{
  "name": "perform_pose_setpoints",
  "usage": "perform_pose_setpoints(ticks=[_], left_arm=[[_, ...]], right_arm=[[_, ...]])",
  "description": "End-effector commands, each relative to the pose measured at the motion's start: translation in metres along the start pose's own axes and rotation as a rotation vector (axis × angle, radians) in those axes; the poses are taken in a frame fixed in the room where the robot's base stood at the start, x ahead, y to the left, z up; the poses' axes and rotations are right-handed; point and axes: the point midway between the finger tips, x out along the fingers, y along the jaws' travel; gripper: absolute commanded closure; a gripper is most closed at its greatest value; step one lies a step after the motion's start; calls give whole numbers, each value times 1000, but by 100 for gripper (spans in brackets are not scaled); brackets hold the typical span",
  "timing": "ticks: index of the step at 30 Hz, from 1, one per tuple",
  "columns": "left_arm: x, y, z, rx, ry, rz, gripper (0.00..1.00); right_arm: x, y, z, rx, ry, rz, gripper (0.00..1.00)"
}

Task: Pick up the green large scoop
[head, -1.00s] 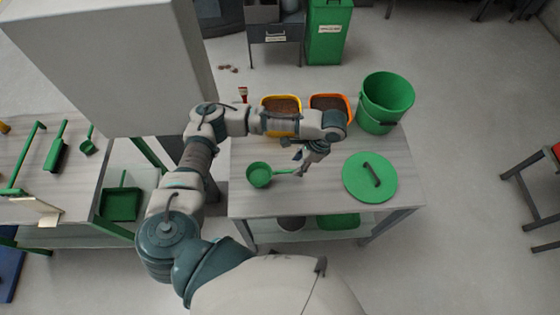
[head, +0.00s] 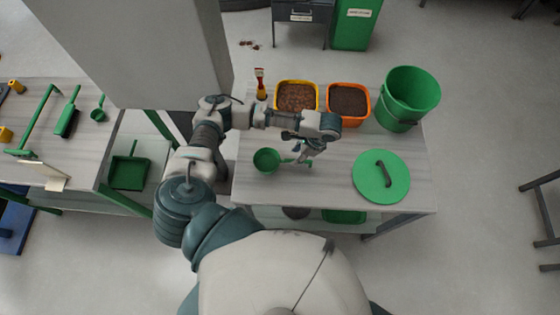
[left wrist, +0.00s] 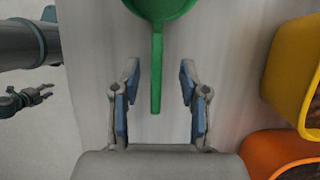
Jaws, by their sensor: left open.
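The green large scoop (head: 266,160) lies on the grey table, its round bowl to the left and its handle pointing right. My left gripper (head: 302,158) is over the handle end in the head view. In the left wrist view, the scoop (left wrist: 157,60) has its bowl at the top edge, partly cut off. Its straight handle runs down between the two spread fingers of my left gripper (left wrist: 157,95), with a gap on each side. The fingers are open and hold nothing. My right gripper (left wrist: 38,94) appears small at the left edge of the wrist view, too small to judge.
A yellow bin (head: 297,83) and an orange bin (head: 362,88) stand behind the scoop. A green bucket (head: 424,84) is at the back right. A green lid (head: 381,192) with a handle lies right of the gripper. A grey column (head: 140,60) stands left of the table.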

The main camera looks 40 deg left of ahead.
Motion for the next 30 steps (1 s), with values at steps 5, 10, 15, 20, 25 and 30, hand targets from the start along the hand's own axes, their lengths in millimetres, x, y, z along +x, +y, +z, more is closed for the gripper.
perform_pose_setpoints(ticks=[5,10,15,20,25,30], left_arm=[[26,2,4,-1,-3,1,56],[48,1,4,1,-3,0,56],[51,2,4,1,-2,0,56],[51,2,4,1,-2,0,71],[50,2,4,1,-2,0,100],[50,1,4,1,-1,-1,100]], right_arm=[[-4,0,0,0,0,0,60],[-4,0,0,0,0,0,60],[-4,0,0,0,0,0,60],[-4,0,0,1,0,0,60],[-4,0,0,1,0,0,60],[-4,0,0,1,0,0,60]])
